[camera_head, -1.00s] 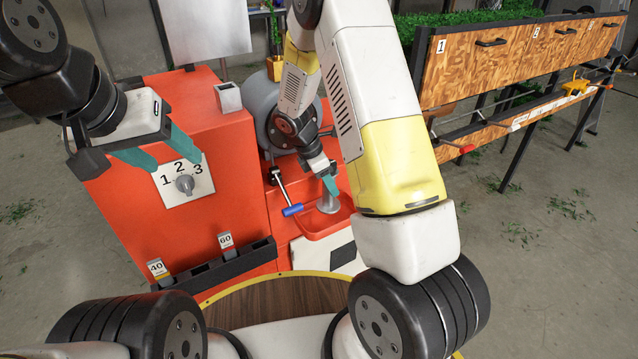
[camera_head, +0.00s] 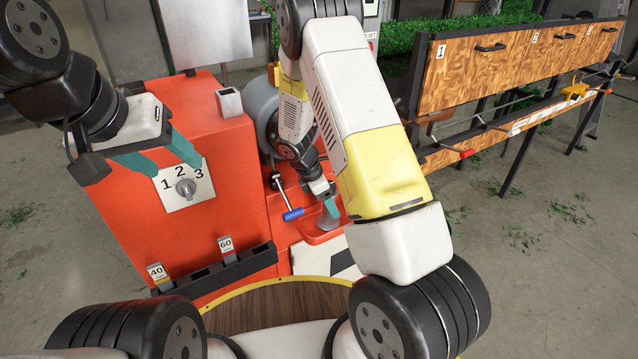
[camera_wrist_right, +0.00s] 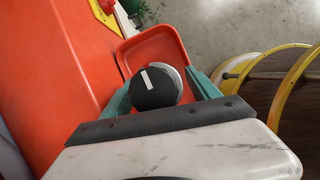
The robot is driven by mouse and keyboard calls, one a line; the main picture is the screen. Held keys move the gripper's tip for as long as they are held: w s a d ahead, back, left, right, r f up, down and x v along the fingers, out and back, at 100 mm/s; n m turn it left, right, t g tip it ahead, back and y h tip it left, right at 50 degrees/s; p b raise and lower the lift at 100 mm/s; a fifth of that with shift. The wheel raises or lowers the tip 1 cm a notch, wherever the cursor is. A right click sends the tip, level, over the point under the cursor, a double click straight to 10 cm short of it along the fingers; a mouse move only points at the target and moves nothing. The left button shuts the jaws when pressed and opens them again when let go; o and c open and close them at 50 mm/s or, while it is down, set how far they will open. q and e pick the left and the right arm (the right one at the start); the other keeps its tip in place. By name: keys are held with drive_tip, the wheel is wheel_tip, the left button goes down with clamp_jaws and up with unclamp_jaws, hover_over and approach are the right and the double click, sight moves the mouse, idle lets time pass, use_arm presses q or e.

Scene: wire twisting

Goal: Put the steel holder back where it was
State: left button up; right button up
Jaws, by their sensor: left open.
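The steel holder (camera_head: 328,222) is a grey, round-based piece over or in the red tray (camera_head: 310,231) at the front of the orange machine. My right gripper (camera_head: 331,207) comes down to it from above. In the right wrist view, the holder's dark round top with a white mark (camera_wrist_right: 156,88) sits between my teal fingertips, which lie against its sides. I cannot tell whether its base rests on the tray floor. My left gripper (camera_head: 178,167) is open and empty, in front of the numbered dial.
The orange machine (camera_head: 215,130) carries a dial (camera_head: 186,187) marked 1, 2, 3 and a blue-handled lever (camera_head: 293,214) beside the tray. A dark rack with 40 and 60 tags (camera_head: 225,270) stands below.

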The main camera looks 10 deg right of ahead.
drive_tip(key=s+a+r+m+y, duration=0.1)
drive_tip(key=s+a+r+m, duration=0.1)
drive_tip(key=r, duration=0.7)
drive_tip(key=s+a+r+m+y, duration=0.1)
drive_tip(key=s+r+m, duration=0.1)
drive_tip(key=r, duration=0.8)
drive_tip(key=s+d+r+m+t+y, duration=0.1)
drive_tip(key=s+r+m+t+y, duration=0.3)
drive_tip(key=s+r+m, duration=1.1)
drive_tip(key=s+r+t, duration=0.1)
drive_tip(key=s, duration=0.4)
drive_tip(key=shift+s+t+y, duration=0.15)
drive_tip(key=shift+t+y, duration=0.15)
drive_tip(key=shift+r, duration=0.1)
